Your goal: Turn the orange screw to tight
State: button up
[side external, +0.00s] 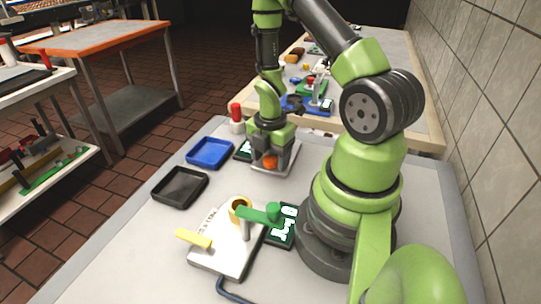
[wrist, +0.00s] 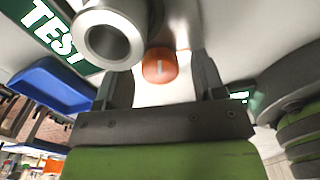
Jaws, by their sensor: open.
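The orange screw (side external: 270,162) is at the far side of the table, low in front of my gripper in the side view. In the wrist view the round orange screw head (wrist: 160,66) shows a pale mark on its face. My gripper (wrist: 163,75) is open, with one dark finger on each side of the screw head. A gap shows on both sides of the head in the wrist view. In the side view my gripper (side external: 269,155) points down over the pale base plate (side external: 287,165). I cannot tell whether a finger touches the screw.
A grey metal tube (wrist: 108,38) stands close to the screw. A TEST panel (wrist: 48,28) lies beside it. A blue tray (side external: 210,152) and a black tray (side external: 180,186) are left of my gripper. A white fixture (side external: 228,255) with a green lever (side external: 258,214) stands in front.

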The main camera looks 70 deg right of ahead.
jog(key=c, duration=0.9)
jog(key=shift+m, duration=2.8)
jog(key=o, duration=0.9)
